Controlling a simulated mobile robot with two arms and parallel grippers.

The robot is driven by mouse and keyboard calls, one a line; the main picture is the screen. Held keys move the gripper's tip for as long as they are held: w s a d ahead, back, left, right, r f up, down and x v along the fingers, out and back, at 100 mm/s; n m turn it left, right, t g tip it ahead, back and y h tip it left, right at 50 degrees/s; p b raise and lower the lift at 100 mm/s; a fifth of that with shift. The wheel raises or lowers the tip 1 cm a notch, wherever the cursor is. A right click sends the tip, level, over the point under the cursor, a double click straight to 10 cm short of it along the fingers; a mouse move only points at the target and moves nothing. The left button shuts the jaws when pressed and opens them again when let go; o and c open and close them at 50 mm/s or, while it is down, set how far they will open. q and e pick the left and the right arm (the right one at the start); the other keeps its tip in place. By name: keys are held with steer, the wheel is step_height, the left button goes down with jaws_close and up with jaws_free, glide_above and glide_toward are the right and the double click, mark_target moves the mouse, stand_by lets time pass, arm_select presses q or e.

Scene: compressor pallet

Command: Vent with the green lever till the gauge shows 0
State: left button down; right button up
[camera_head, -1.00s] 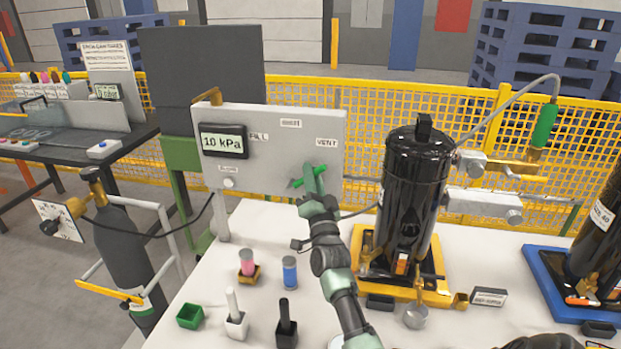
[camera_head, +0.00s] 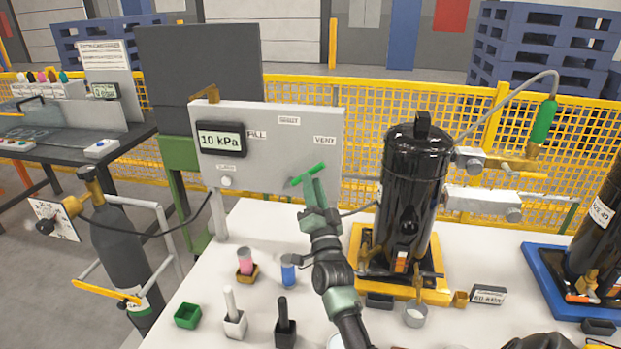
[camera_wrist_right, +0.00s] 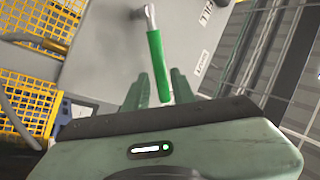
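The green lever (camera_head: 307,175) is on the grey panel (camera_head: 270,150) under the VENT label, slanting up to the right in the head view. The gauge (camera_head: 221,140) on the panel's left reads 10 kPa. My right gripper (camera_head: 314,190) is just in front of and below the lever. In the right wrist view its two fingers (camera_wrist_right: 160,90) stand apart, and the green lever (camera_wrist_right: 158,62) shows between and beyond them, its near end by the fingertips. I see no grip on it. My left gripper is not in view.
The black compressor (camera_head: 410,190) stands on a yellow base right of the panel. On the white table (camera_head: 250,220) are pink and blue cylinders (camera_head: 289,268), a green box (camera_head: 187,315) and two upright handles. A gas bottle (camera_head: 125,245) stands at the left.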

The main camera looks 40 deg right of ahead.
steer(key=shift+b+v, duration=0.3)
steer(key=shift+v, duration=1.6)
